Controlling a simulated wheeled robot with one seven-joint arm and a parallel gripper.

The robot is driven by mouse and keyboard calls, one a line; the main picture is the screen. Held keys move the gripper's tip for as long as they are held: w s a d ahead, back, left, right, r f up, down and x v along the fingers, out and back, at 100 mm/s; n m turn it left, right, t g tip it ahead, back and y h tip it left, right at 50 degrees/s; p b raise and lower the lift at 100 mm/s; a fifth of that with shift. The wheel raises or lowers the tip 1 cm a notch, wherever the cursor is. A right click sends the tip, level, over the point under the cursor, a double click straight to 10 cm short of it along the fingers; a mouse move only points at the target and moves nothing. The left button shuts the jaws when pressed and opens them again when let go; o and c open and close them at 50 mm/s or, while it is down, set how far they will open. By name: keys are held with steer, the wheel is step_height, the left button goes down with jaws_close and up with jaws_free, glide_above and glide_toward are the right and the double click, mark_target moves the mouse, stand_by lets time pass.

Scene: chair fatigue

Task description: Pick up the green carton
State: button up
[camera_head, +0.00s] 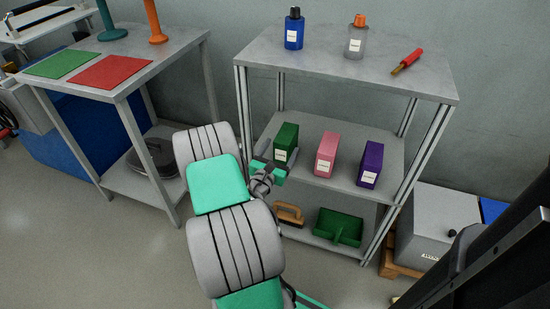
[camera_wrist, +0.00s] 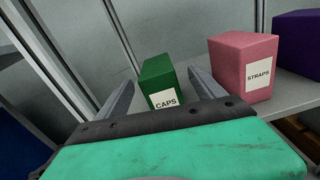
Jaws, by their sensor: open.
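The green carton (camera_head: 287,141) stands upright on the middle shelf of the grey rack, at the left of a row of cartons. In the wrist view the green carton (camera_wrist: 158,78) carries a white label reading CAPS. My gripper (camera_wrist: 160,88) is open, with one finger on each side of the carton's lower part in the picture. Whether the fingers reach around it or stop short of it, I cannot tell. In the head view my gripper (camera_head: 270,166) is at the shelf's left front, just before the carton, its fingers partly hidden.
A pink carton (camera_head: 327,152) labelled STRAPS and a purple carton (camera_head: 370,163) stand to the right. The top shelf (camera_head: 335,62) is above them. A brush (camera_head: 288,213) and a green dustpan (camera_head: 340,226) lie below. A table (camera_head: 165,51) stands at left.

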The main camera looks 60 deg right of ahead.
mark_target(286, 137)
steer(key=shift+d+f+n, duration=0.15)
steer(key=shift+f+n, duration=0.45)
steer(key=shift+f, duration=0.05)
steer(key=d, duration=0.2)
steer(key=w+d, duration=0.1)
steer(key=d, duration=0.2)
steer(key=d+b, duration=0.1)
steer(key=d, duration=0.1)
steer(key=shift+w+d, duration=0.2)
steer(key=shift+w, duration=0.05)
steer(key=shift+r, duration=0.15)
jaws_close()
